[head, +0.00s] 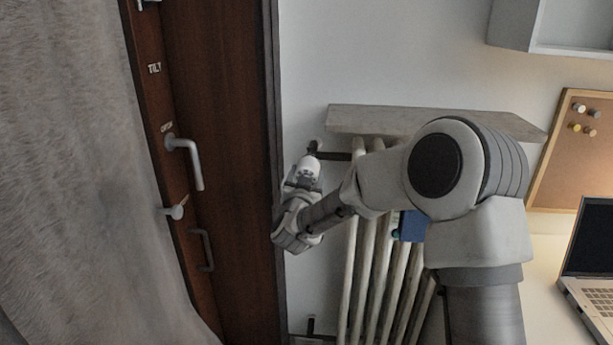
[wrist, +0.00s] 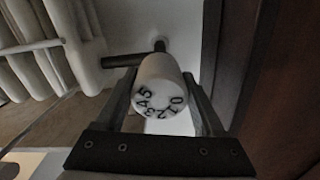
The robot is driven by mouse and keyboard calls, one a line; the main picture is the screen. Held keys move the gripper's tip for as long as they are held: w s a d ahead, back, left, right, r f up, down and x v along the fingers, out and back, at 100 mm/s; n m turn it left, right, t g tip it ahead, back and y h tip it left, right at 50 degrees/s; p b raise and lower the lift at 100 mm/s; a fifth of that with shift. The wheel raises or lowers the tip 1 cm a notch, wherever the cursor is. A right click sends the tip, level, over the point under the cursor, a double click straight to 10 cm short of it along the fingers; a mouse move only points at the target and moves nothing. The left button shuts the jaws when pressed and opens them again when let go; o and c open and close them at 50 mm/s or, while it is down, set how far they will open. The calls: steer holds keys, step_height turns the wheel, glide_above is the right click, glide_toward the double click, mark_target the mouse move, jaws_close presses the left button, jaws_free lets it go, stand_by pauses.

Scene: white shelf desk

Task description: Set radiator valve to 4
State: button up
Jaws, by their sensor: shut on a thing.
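The white radiator valve (wrist: 160,72) sits in the middle of the wrist view, with the black numbers 0 to 5 around its end face. I cannot make out a pointer mark, so its setting is unclear. My gripper (wrist: 160,84) is shut on the valve, with one dark finger on each side of it. In the head view the valve (head: 309,164) shows beyond my gripper (head: 304,177), at the upper left of the radiator (head: 358,255). My fingers and wrist hide part of it there.
A dark pipe (wrist: 122,61) joins the valve to the radiator. A stone-like shelf (head: 430,121) lies above the radiator. A brown door (head: 225,130) with handles stands close on the left. A laptop (head: 590,265) is at the right.

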steer(key=n, duration=0.4)
steer(key=shift+n, duration=0.4)
steer(key=n+p, duration=0.1)
steer(key=n, duration=0.3)
steer(key=shift+d+p, duration=0.15)
steer(key=shift+p, duration=0.2)
steer(key=n+p, duration=0.2)
steer(key=n, duration=0.3)
steer(key=shift+d+r+n, duration=0.1)
steer(key=shift+r+n, duration=0.05)
steer(key=shift+n, duration=0.15)
steer(key=shift+n+p, duration=0.95)
steer(key=shift+n, duration=0.65)
steer(key=shift+d, duration=0.1)
steer(key=o, duration=1.4)
steer(key=shift+c, duration=0.2)
